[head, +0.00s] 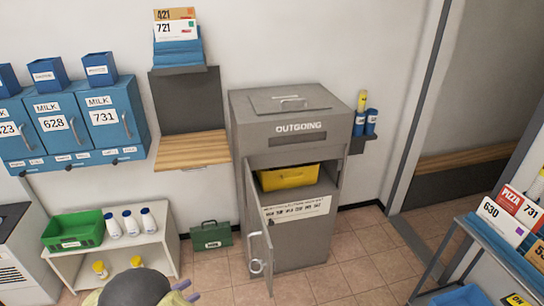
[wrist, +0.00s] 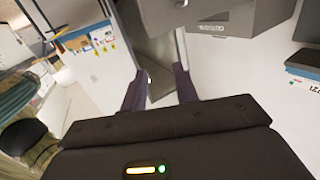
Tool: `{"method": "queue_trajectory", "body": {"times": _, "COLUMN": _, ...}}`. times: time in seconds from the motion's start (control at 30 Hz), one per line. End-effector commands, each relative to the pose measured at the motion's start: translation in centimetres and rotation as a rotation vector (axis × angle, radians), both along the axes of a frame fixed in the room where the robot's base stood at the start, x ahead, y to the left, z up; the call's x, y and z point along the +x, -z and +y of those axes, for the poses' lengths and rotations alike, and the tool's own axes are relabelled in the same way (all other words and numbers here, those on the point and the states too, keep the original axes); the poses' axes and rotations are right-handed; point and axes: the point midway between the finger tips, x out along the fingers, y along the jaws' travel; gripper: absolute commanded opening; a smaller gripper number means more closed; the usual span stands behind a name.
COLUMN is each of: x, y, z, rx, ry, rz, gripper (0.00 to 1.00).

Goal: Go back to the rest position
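My gripper (wrist: 158,86) shows in the wrist view with its two purple fingers apart and nothing between them. In the head view my gripper (head: 187,291) is at the bottom edge, left of centre, in front of the white shelf unit and apart from it. The grey OUTGOING box (head: 285,153) stands against the wall at centre. Its lower door (head: 258,232) hangs open toward me, and a yellow bin (head: 288,177) sits inside the upper part of the opening. The wrist view is tilted and also shows part of the OUTGOING box (wrist: 245,22).
Blue MILK mailboxes (head: 110,117) hang at the left. Below them, a white shelf unit (head: 160,245) holds a green crate (head: 73,237) and several bottles. A green case (head: 211,235) stands on the floor. A blue rack (head: 500,245) with parcels is at right. Tiled floor (head: 345,262) is clear between.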

Motion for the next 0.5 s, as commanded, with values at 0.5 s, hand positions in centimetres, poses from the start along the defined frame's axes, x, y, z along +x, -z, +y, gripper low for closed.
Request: {"method": "queue_trajectory", "body": {"times": 0.5, "x": 12.1, "y": -3.6, "z": -2.7, "rx": 0.241, "ry": -0.24, "rz": 0.005, "gripper": 0.3}}
